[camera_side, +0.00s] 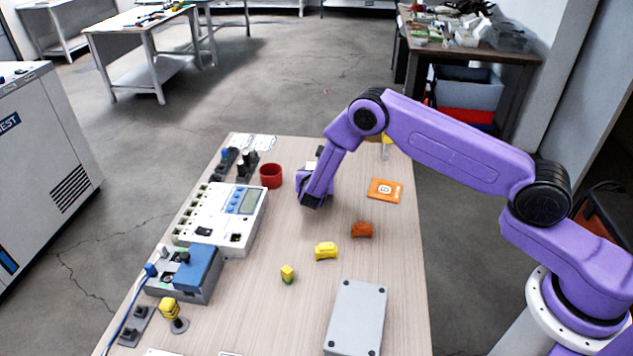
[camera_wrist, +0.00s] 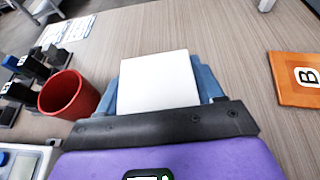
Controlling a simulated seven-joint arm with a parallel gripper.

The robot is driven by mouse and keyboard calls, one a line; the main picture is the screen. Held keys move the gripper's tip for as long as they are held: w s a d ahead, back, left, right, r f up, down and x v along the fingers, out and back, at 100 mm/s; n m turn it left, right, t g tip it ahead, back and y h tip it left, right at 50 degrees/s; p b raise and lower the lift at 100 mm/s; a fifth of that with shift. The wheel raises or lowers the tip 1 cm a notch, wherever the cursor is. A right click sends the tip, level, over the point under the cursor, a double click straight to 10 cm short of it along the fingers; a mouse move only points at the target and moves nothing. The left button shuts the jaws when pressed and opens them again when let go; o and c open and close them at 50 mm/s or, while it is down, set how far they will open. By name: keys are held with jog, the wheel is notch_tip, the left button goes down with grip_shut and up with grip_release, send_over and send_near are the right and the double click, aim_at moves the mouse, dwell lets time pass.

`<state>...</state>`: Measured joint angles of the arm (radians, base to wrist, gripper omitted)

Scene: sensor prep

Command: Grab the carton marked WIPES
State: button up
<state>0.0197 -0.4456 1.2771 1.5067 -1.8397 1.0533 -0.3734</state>
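A white box (camera_wrist: 158,80) lies between the two blue fingers of my gripper (camera_wrist: 160,82) in the wrist view. The face I see is blank; no WIPES mark shows. The box covers the inner sides of the fingers, so I cannot tell whether they press on it. No gap shows at either side. In the side view my gripper (camera_side: 317,172) is low over the far half of the table, and my arm hides most of it and the box. I cannot tell whether the box touches the table.
A red cup (camera_side: 271,176) stands just left of my gripper. An orange card (camera_side: 384,190) marked B lies to the right. Nearer are a red-orange piece (camera_side: 361,230), a yellow piece (camera_side: 326,251) and a grey case (camera_side: 356,318). Instruments (camera_side: 222,216) line the left edge.

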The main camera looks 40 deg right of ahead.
jog(key=shift+c, duration=1.1)
jog(key=shift+r, duration=0.1)
